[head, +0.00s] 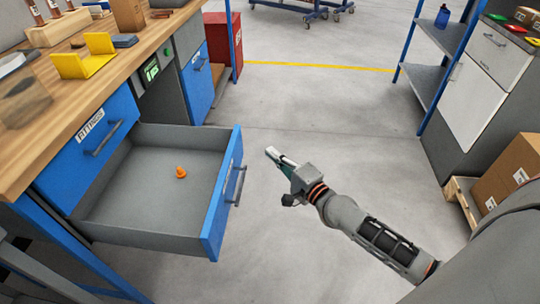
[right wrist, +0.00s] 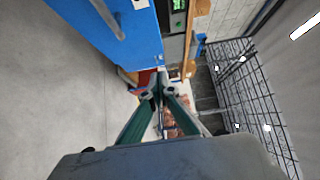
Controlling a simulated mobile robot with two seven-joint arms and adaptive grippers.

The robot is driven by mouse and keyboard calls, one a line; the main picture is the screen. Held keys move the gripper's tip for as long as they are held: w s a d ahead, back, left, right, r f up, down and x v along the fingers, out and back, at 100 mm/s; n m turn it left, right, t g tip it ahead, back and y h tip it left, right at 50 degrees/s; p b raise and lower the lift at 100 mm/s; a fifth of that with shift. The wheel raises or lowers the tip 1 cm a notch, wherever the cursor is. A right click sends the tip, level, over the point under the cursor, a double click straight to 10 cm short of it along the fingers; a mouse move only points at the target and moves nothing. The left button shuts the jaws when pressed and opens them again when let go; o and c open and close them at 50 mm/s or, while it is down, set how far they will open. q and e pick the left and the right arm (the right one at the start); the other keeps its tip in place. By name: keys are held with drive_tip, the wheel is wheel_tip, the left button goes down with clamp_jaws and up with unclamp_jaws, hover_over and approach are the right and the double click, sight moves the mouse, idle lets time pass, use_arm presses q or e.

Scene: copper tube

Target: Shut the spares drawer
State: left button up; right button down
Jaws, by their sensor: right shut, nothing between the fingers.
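The open drawer (head: 219,197) stands pulled out below the drawer labelled FITTINGS (head: 88,124). It has a blue front, grey inside walls and a grey bar handle (head: 237,186). The label on its front is seen too edge-on to read. A small orange item (head: 181,172) lies on its floor. My right gripper (head: 271,153) is shut and empty, to the right of the drawer front and apart from it. In the right wrist view its fingertips (right wrist: 161,88) meet, with a blue front and handle (right wrist: 106,18) at upper left. My left gripper is not in view.
The wooden bench top (head: 130,68) above carries a yellow bracket (head: 85,60) and other parts. A blue cabinet door (head: 197,80) and a red cabinet (head: 223,46) stand farther back. Cardboard boxes (head: 508,175) sit on a pallet at right. The floor between is clear.

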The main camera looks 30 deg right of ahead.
approach(239, 135)
drive_tip(key=w+d, duration=0.2)
drive_tip(key=w, duration=0.2)
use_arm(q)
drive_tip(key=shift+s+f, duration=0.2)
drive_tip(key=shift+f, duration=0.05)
use_arm(e)
drive_tip(key=shift+w+a, duration=0.45)
drive_tip(key=shift+a, duration=0.3)
drive_tip(key=shift+w+a, duration=0.4)
drive_tip(key=shift+a, duration=0.4)
